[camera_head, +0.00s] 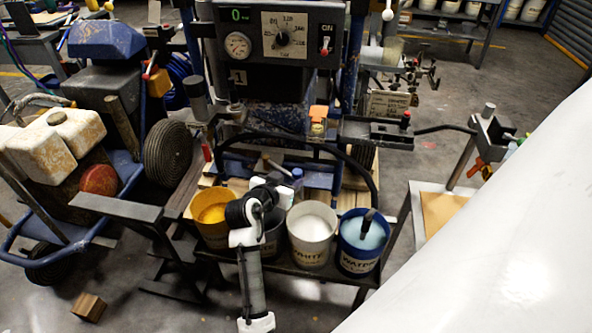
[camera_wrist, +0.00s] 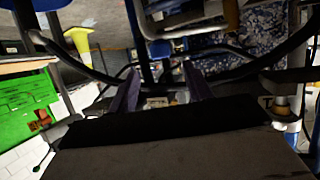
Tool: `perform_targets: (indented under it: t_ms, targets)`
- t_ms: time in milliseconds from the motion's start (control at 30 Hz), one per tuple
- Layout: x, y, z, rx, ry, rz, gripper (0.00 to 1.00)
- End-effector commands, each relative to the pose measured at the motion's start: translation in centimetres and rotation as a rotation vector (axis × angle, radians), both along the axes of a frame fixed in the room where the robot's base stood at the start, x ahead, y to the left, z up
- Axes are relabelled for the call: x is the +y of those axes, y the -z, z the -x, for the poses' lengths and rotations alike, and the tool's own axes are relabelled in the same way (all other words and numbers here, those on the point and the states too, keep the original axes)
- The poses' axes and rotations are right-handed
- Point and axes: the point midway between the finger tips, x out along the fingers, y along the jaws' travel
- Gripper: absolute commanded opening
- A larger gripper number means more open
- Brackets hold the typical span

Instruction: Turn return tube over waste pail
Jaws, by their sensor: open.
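Several pails stand in a row on a low shelf in the head view: one with yellow paint (camera_head: 211,232), a dark one (camera_head: 272,243) mostly hidden behind my arm, a white one (camera_head: 310,252) and a blue one (camera_head: 357,262) with pale blue liquid. The dark pail may be the waste pail; its label is hidden. A dark tube end (camera_head: 367,222) dips into the blue pail. A black hose (camera_head: 370,170) arches above the pails; I cannot tell which is the return tube. In the wrist view my gripper (camera_wrist: 161,90) is open, with nothing clearly between its fingers.
A wheeled cart with a white jug (camera_head: 62,138) is at left. A grey arm or bracket (camera_head: 488,130) and side table (camera_head: 442,208) are at right. A wooden block (camera_head: 88,307) lies on the floor.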

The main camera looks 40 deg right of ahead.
Motion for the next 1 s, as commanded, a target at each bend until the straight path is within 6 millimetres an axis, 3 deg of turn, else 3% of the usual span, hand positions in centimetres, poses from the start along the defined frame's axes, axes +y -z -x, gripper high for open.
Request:
perform_targets:
  t_ms: [100,333,800,1000]
  targets:
    - [-2.3,0.9,-1.0,0.000,0.001,-0.001,0.50]
    - [-5.3,2.3,-2.6,-0.001,-0.002,0.001,0.50]
    - [-6.3,2.9,-3.1,-0.001,-0.003,0.000,0.50]
    - [-6.3,2.9,-3.1,-0.001,-0.003,0.000,0.25]
